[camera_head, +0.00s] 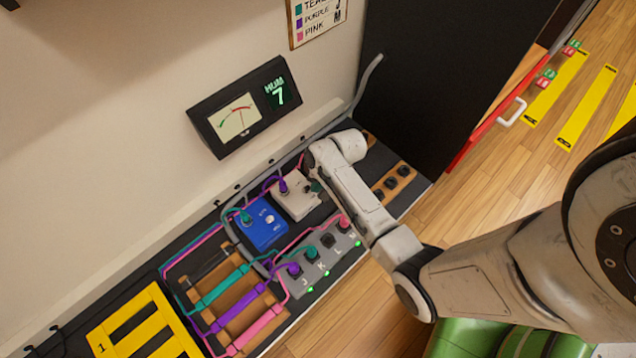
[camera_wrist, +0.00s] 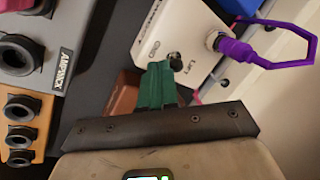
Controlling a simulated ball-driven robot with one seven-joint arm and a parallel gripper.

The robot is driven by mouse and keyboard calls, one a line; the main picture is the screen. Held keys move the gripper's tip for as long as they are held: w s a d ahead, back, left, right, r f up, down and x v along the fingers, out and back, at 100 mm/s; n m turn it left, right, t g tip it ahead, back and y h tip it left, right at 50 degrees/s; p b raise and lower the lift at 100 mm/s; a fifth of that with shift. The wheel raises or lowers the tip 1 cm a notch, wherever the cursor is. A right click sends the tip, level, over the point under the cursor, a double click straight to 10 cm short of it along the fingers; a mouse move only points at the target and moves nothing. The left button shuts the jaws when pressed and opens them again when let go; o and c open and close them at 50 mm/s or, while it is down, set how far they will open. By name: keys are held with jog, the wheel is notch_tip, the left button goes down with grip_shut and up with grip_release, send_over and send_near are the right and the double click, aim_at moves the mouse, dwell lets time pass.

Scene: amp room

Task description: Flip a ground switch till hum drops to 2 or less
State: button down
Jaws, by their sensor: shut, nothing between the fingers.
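The hum display (camera_head: 279,93) reads 7, beside a needle meter (camera_head: 235,118) on the wall. A white box (camera_head: 297,196) with a purple plug stands on the dark shelf; it also shows in the wrist view (camera_wrist: 192,28), with a small dark toggle (camera_wrist: 176,61). A blue box (camera_head: 262,224) with a teal plug stands to its left and has a light round part on top. My gripper (camera_head: 315,187) is shut and empty at the white box's right edge. Its green fingers (camera_wrist: 158,85) end close to the toggle; I cannot tell whether they touch it.
A grey strip (camera_head: 318,262) lettered J, K, L, M holds coloured plugs and lit green lights. A wooden rack (camera_head: 232,297) with teal, purple and pink cables and a yellow frame (camera_head: 140,328) lie to the left. A wooden socket block (camera_head: 394,182) and black cabinet (camera_head: 440,80) are right.

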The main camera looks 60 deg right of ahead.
jog(key=shift+w+d+r+g+p, duration=0.1)
jog(key=shift+w+r+g+p, duration=0.15)
jog(key=shift+g+p, duration=0.25)
jog(key=shift+w+r+g+y+p, duration=0.2)
jog(key=shift+w+g+y+p, duration=0.15)
jog(key=shift+g+p, duration=0.25)
jog(key=shift+w+d+g+y+p, duration=0.2)
jog(key=shift+w+g, duration=0.15)
jog(key=shift+g, duration=0.25)
jog(key=shift+w+d+g+y+p, duration=0.15)
jog(key=shift+w+g, duration=0.15)
jog(key=shift+g, duration=0.3)
jog(key=shift+a, duration=0.1)
jog(key=shift+r, duration=0.1)
jog(key=shift+r+p, duration=0.75)
jog(key=shift+p, duration=0.15)
